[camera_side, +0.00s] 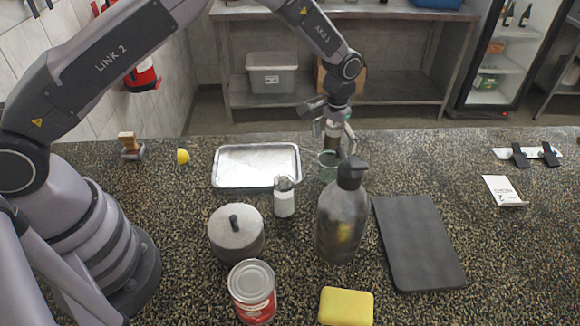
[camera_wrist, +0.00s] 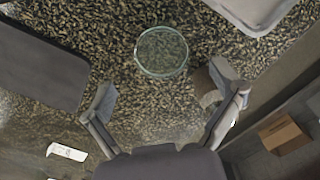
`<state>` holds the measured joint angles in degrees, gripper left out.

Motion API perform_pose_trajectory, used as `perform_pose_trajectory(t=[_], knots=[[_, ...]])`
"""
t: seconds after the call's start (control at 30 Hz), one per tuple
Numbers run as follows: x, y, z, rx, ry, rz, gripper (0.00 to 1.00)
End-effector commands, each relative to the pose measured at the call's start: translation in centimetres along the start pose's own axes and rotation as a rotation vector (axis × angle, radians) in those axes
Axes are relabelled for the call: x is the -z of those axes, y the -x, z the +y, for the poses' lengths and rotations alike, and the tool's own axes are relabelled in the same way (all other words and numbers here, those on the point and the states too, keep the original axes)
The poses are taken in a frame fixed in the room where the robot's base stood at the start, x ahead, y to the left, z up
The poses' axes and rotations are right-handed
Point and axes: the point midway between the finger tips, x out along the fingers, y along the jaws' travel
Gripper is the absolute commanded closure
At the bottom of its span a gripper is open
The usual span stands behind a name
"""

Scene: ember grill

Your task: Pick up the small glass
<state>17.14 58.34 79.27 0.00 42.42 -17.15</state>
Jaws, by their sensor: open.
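The small glass (camera_side: 328,167) is clear with a greenish rim and stands on the speckled counter, partly hidden behind the dark bottle in the side view. In the wrist view the glass (camera_wrist: 161,52) shows from above as a round rim, ahead of the fingertips and between their lines. My gripper (camera_side: 335,140) is above the glass in the side view, pointing down. In the wrist view my gripper (camera_wrist: 166,98) has its fingers spread apart with nothing between them.
A tall dark bottle (camera_side: 341,222) stands close in front of the glass. A metal tray (camera_side: 257,184), a salt shaker (camera_side: 284,198) and a lidded pot (camera_side: 236,240) are to the left. A black board (camera_side: 417,242) lies right. A can (camera_side: 253,290) and yellow sponge (camera_side: 346,306) are nearer.

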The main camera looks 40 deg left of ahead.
Motion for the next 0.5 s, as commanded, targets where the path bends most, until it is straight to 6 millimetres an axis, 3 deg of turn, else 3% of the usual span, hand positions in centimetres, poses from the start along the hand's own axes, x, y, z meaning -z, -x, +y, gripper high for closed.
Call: perform_pose_trajectory(t=[0.33, 0.5], knots=[[-0.1, -4.4, -0.2, 0.0, 0.0, -0.003, 0.07], [-0.1, -5.4, -0.1, -0.001, 0.0, 0.001, 0.07]])
